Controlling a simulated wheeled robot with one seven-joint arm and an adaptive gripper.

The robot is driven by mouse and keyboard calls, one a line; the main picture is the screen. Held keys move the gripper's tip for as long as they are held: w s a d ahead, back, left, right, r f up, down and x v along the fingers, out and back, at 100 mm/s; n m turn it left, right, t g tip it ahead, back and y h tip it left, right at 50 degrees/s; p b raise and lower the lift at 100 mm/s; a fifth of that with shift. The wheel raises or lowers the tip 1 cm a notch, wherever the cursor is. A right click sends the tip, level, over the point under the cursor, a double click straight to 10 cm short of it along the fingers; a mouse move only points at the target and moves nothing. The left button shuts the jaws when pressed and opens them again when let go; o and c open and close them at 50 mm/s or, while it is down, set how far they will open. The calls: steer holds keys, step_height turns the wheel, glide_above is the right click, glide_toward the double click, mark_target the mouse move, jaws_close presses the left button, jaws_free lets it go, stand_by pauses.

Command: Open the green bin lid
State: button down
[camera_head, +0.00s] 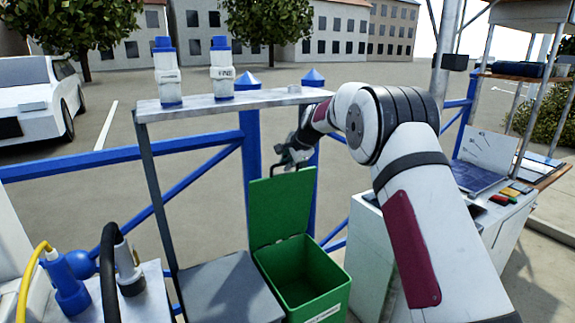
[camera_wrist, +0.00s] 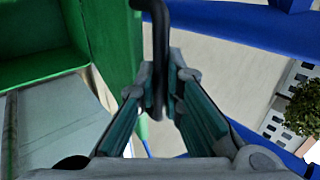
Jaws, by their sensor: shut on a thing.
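The green bin (camera_head: 300,278) stands below my arm, and its inside shows from above. Its green lid (camera_head: 282,208) stands up, nearly upright, at the back edge of the bin. My gripper (camera_head: 292,158) is at the top edge of the lid. In the wrist view my gripper (camera_wrist: 160,82) is shut on a dark curved handle (camera_wrist: 159,40), which runs up between the fingers. The green lid (camera_wrist: 118,40) is beside the handle at the left in that view. The exact grip on the handle is too small to tell in the head view.
A metal shelf (camera_head: 220,102) with two blue-and-white bottles (camera_head: 166,72) stands behind the bin. Blue railings (camera_head: 100,158) run behind. A grey box top (camera_head: 215,285) is left of the bin. A white cabinet (camera_head: 370,250) is at the right.

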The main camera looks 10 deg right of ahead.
steer(key=shift+d, duration=0.1)
steer(key=c, duration=1.7)
jaws_free()
steer(key=v, duration=1.2)
steer(key=shift+r, duration=0.1)
